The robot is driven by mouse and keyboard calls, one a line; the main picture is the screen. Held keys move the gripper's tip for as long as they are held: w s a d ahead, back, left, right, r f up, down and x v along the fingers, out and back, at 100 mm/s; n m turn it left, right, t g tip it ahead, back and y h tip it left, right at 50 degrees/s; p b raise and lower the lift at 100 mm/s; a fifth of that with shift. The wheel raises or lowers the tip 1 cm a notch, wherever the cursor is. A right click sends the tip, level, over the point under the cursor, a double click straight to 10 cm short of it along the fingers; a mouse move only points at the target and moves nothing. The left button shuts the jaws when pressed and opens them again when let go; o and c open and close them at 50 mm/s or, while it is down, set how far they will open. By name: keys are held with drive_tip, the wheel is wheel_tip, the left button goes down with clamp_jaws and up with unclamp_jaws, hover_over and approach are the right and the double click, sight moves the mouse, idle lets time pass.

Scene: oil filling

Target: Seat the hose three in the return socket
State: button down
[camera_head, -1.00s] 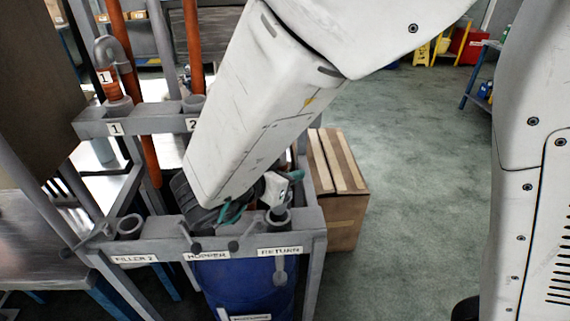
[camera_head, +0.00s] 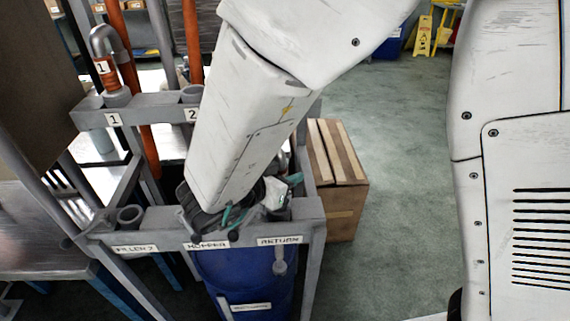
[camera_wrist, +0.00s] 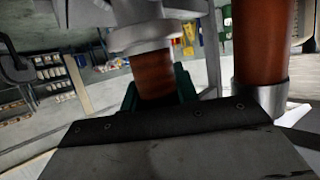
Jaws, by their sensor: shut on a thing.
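My gripper (camera_head: 262,203) is low over the front rail, with teal fingers on either side of a pale piece. In the wrist view its teal fingers (camera_wrist: 158,92) are shut around an orange-brown hose end with a grey collar, which I take as hose three (camera_wrist: 152,72). My arm hides most of the hose in the head view. The return socket (camera_head: 281,213) is in the rail above the RETURN label, partly covered by the gripper. The pale piece is close above or beside the socket. I cannot tell whether the hose end is inside it.
The filler 2 socket (camera_head: 130,216) is empty at the rail's left. Hose 1 (camera_head: 104,75) stands in the back rail. A blue drum (camera_head: 245,280) is under the front rail. A cardboard box (camera_head: 338,180) stands right of the rack, with clear floor beyond.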

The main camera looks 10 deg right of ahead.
drive_tip(key=shift+f, duration=0.55)
drive_tip(key=c, duration=0.8)
unclamp_jaws()
drive_tip(key=shift+s, duration=0.1)
drive_tip(key=shift+s+a, duration=1.6)
drive_tip(key=shift+a, duration=0.2)
drive_tip(key=shift+s+a, duration=2.4)
drive_tip(key=shift+a, duration=0.2)
